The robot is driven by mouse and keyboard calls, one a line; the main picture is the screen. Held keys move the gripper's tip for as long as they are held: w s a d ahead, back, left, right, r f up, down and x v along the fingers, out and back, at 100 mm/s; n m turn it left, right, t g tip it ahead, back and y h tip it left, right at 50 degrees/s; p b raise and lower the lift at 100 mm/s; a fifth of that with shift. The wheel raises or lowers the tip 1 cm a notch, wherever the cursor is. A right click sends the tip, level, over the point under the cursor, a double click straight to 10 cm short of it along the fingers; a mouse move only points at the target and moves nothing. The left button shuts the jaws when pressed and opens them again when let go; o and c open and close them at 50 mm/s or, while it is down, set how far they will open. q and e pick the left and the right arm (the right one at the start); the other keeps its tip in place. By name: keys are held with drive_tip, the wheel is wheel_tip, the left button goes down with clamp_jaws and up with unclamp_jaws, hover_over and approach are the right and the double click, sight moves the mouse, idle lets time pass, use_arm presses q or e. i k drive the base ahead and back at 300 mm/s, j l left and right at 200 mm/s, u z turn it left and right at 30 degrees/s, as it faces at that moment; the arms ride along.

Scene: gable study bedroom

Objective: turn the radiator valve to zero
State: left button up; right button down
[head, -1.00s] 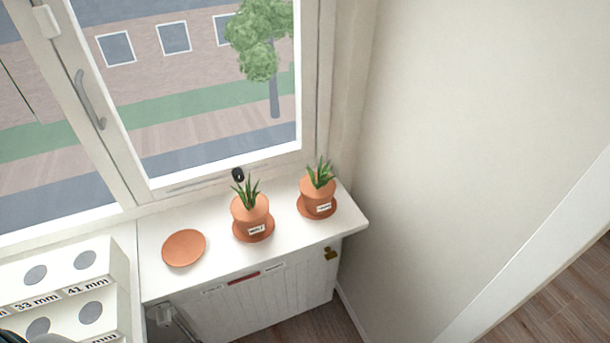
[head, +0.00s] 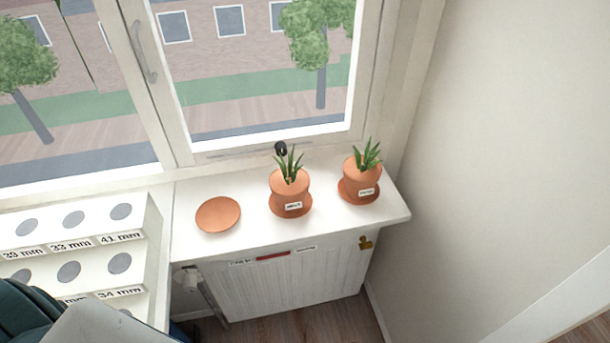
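The white ribbed radiator (head: 290,290) stands under the windowsill in the head view. At its left end is a small whitish fitting (head: 188,280) with a pipe running down from it, which looks like the valve. It is partly under the sill's shadow, and no scale or number on it can be read. A small brass fitting (head: 366,243) sits at the radiator's upper right end. Neither of my grippers is in view.
The white windowsill (head: 250,236) above carries an empty terracotta saucer (head: 218,215) and two potted plants (head: 290,192) (head: 368,180). A white stepped rack (head: 140,260) with millimetre labels stands close left of the radiator. Wooden floor (head: 330,326) is bare in front.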

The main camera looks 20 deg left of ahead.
sight(189, 281)
drive_tip(key=u, duration=0.85)
drive_tip(key=j+u, duration=0.1)
drive_tip(key=u, duration=0.3)
drive_tip(key=k+j+u, duration=0.1)
drive_tip(key=u, duration=0.25)
drive_tip(key=j, duration=0.05)
